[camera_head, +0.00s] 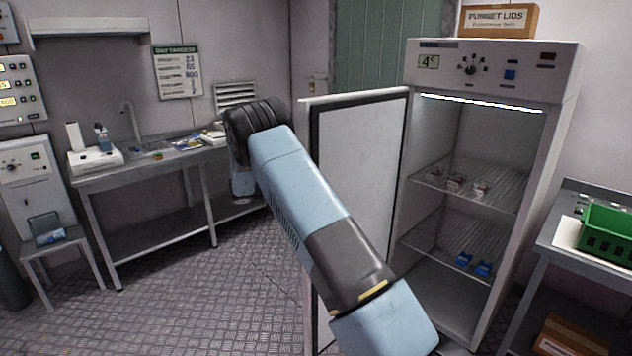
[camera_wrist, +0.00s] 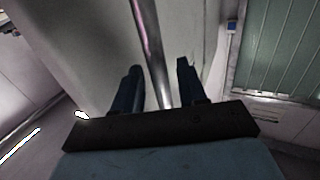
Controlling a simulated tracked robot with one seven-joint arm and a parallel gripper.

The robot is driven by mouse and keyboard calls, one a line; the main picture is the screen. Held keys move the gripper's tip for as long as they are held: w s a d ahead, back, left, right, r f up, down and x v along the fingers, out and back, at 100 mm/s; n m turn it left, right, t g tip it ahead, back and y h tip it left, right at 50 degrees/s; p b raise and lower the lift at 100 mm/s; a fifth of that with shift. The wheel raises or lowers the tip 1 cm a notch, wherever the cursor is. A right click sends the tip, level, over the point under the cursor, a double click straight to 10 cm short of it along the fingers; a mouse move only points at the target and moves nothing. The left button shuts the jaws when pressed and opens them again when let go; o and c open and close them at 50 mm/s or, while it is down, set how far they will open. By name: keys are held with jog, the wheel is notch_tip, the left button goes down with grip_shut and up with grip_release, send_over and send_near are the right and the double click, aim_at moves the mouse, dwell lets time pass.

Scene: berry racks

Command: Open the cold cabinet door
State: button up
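The cold cabinet (camera_head: 543,200) stands at the right in the head view, with its lit interior and wire shelves exposed. Its door (camera_head: 365,170) is swung wide open to the left, showing a pale inner panel with a dark seal. My arm crosses in front of the door, and my gripper's fingers cannot be made out in that view. In the wrist view my gripper (camera_wrist: 159,74) is open, its two dark fingers well apart. A long narrow metallic strip (camera_wrist: 150,35) runs between them; whether it is the door's edge or handle, and whether a finger touches it, I cannot tell.
Small punnets (camera_head: 455,181) and blue items (camera_head: 473,264) sit on the cabinet shelves. A cardboard box (camera_head: 498,20) is on top. A side table with a green crate (camera_head: 608,232) stands right. A steel bench (camera_head: 150,176) stands left; the floor before it is clear.

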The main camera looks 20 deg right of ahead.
jog(key=w+a, duration=0.1)
jog(key=a, duration=1.2)
jog(key=shift+a, duration=0.35)
